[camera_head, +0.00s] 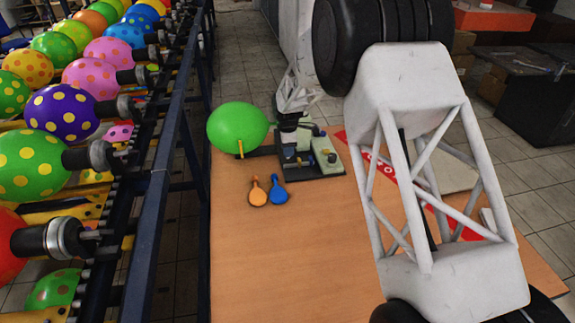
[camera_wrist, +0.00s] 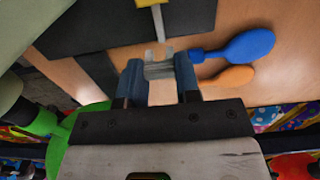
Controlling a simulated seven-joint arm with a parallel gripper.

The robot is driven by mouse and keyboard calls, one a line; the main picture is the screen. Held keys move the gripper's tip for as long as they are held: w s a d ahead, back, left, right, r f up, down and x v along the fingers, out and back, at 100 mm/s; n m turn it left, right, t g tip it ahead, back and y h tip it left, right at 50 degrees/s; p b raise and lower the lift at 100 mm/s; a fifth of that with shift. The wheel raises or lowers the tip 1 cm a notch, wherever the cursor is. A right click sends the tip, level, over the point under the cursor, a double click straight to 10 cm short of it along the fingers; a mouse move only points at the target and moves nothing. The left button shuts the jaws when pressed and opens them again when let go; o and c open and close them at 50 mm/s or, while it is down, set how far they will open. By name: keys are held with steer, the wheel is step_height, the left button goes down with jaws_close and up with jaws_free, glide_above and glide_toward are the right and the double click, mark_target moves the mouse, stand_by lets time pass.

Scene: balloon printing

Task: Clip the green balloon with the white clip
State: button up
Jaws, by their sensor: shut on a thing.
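The green balloon (camera_head: 238,126) is inflated and sits at the left end of the dark machine (camera_head: 318,158) on the table. My gripper (camera_wrist: 158,77) is shut on a small pale, greyish-white piece, the white clip (camera_wrist: 158,68), which sticks out just past the fingertips. In the head view my gripper (camera_head: 289,122) is over the machine, to the right of the balloon and apart from it. The clip cannot be made out there. A bright green patch at the lower left of the wrist view may be the balloon, partly hidden by my gripper.
A flat orange balloon (camera_head: 257,191) and a flat blue balloon (camera_head: 278,190) lie on the wooden table (camera_head: 275,260) in front of the machine. A blue rail (camera_head: 155,200) and a rack of printed balloons are at left. The front table is clear.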

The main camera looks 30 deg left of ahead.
steer(key=shift+r, duration=2.25)
steer(key=shift+w+a+r, duration=0.1)
steer(key=w+a+r, duration=0.8)
steer(key=a+r, duration=0.2)
steer(key=r, duration=0.2)
steer(key=shift+r, duration=0.35)
steer(key=shift+s+a+f, duration=0.1)
steer(key=shift+f, duration=0.2)
steer(key=shift+s+a+f, duration=0.15)
steer(key=shift+f, duration=0.75)
steer(key=shift+s+a+f, duration=0.1)
steer(key=shift+f, duration=0.8)
steer(key=shift+s+a+f, duration=0.15)
steer(key=shift+f, duration=2.25)
